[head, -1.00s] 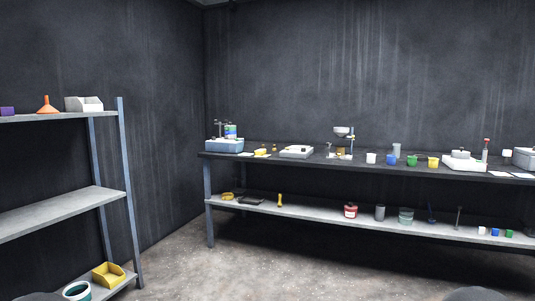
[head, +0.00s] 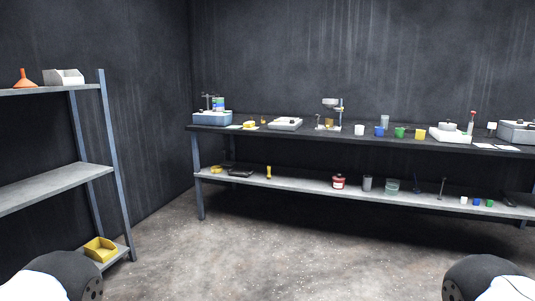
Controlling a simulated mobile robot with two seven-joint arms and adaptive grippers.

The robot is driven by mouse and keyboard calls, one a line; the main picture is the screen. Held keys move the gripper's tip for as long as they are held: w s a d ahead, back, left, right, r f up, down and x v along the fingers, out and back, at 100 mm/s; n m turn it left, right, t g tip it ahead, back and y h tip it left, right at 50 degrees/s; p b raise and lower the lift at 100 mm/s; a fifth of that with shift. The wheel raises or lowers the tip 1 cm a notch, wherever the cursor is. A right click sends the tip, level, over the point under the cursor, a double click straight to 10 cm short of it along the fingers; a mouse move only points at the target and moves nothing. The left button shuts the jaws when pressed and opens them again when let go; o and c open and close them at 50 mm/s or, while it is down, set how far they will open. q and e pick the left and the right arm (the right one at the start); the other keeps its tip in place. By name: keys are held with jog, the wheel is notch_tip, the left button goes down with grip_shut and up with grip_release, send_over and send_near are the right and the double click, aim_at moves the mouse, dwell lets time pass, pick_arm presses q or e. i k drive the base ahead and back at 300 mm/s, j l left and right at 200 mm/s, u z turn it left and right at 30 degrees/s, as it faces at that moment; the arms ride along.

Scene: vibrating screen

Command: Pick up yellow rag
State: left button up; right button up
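A small flat yellow thing (head: 250,125) lies on the bench top near its left end, between the blue tray and a white scale. It may be the yellow rag, but it is too small to tell for sure. Another low yellow thing (head: 216,170) lies at the left end of the bench's lower shelf; its kind is unclear. Neither gripper is in view. Only upper parts of my arms show at the bottom left and bottom right corners. The bench is well ahead of me, across the floor.
The long dark bench (head: 300,133) holds a blue tray (head: 212,119), a white scale (head: 285,124) and several coloured cups. A grey shelf rack (head: 50,187) stands at the left, with a yellow bin (head: 101,250) low down. The floor (head: 270,250) between is clear.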

aim_at(249, 125)
jog(key=i, duration=2.1)
